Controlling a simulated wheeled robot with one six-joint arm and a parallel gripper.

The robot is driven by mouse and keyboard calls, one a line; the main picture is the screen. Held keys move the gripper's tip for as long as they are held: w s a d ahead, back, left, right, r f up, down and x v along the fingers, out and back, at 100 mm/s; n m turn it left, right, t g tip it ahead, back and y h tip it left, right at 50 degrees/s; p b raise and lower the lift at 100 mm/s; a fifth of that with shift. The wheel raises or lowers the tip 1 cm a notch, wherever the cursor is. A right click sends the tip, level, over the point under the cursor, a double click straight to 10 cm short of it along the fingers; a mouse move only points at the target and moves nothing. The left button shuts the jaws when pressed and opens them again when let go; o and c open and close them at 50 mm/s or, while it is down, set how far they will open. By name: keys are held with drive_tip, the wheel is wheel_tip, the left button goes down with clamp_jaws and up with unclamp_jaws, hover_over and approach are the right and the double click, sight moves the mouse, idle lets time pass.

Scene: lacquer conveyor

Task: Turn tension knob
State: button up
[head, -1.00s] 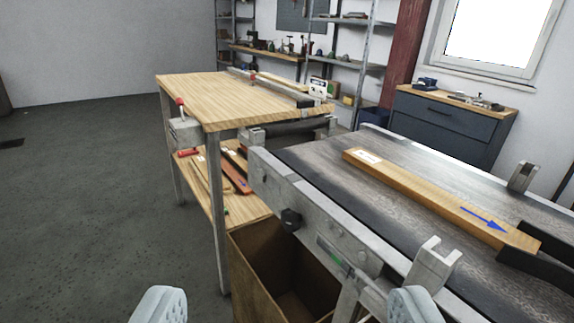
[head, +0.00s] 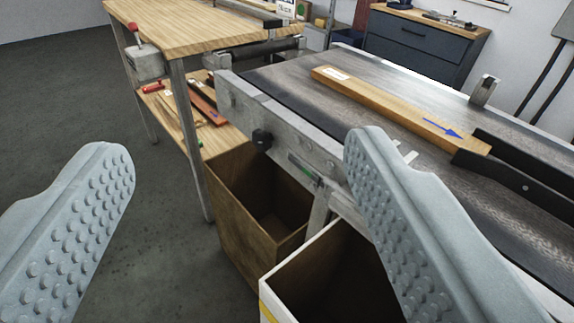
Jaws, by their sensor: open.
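The tension knob looks to be the small black knob (head: 262,140) on the side rail of the conveyor (head: 283,124), near its left end. My gripper (head: 238,155) is open, with its two grey studded fingers wide apart in the foreground. The knob shows in the gap between the fingers, farther off than they are, and nothing touches it. The right finger covers part of the conveyor's side rail. A wooden board (head: 395,108) with a blue arrow lies on the dark belt.
A brown open bin (head: 240,208) stands below the knob, with a white-rimmed box (head: 290,275) nearer. A wooden workbench (head: 185,30) with a red-handled switch box (head: 147,58) stands at the back left. The floor at left is clear.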

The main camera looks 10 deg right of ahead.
drive_tip(key=w+a+f+n+g+h, duration=0.1)
drive_tip(key=w+a+f+n+g, duration=0.1)
drive_tip(key=w+f+n+g, duration=0.85)
drive_tip(key=n+t+h, duration=0.4)
drive_tip(key=n+h, duration=1)
approach(257, 141)
drive_tip(key=x, duration=0.9)
drive_tip(key=shift+w+d, duration=0.1)
drive_tip(key=shift+d, duration=0.05)
drive_tip(key=c, duration=1)
